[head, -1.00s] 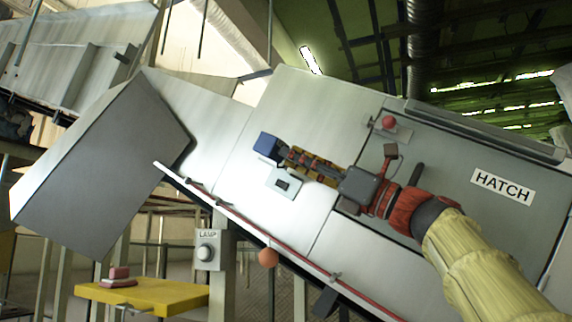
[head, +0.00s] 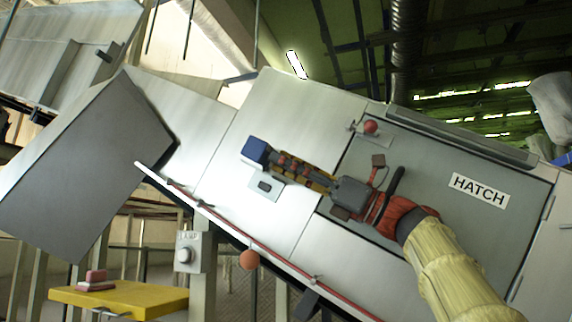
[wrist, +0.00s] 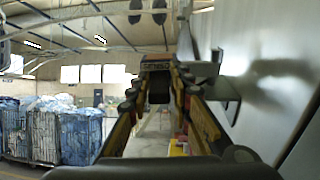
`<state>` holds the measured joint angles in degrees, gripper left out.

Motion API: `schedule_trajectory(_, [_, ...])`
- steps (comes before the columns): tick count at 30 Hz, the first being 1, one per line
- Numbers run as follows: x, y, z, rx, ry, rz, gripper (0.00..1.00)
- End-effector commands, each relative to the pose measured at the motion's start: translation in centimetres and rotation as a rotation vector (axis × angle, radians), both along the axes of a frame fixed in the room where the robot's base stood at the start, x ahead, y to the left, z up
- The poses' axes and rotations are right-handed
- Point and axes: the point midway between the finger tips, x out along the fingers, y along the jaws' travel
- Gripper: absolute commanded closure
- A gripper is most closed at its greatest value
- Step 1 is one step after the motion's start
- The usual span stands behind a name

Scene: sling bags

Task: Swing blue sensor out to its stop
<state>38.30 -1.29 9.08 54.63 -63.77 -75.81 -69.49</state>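The blue sensor (head: 255,151) is a small box at the left end of my gripper in the head view, in front of the pale machine panel, above a small grey plate (head: 265,186). My gripper (head: 272,159) reaches it from the right, with its fingertips at the box. The sensor's mount is not clear.
The hatch (head: 440,190) lies behind my arm, with a red knob (head: 370,127) above. A red rail (head: 240,235) runs along the panel's lower edge. A lamp box (head: 187,252) and a yellow table (head: 120,299) are lower left. The panel stands close on the right in the wrist view.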

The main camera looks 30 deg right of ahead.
Motion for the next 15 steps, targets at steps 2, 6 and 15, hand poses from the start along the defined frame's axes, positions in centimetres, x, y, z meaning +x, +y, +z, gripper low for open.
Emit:
schedule_trajectory(2, [0.02, -0.01, -0.04, -0.001, 0.001, 0.0, 0.73])
schedule_trajectory(6, [0.03, 0.0, -0.06, -0.001, 0.001, 0.0, 0.65])
schedule_trajectory(15, [0.03, 0.01, -0.08, -0.002, 0.001, 0.0, 0.64])
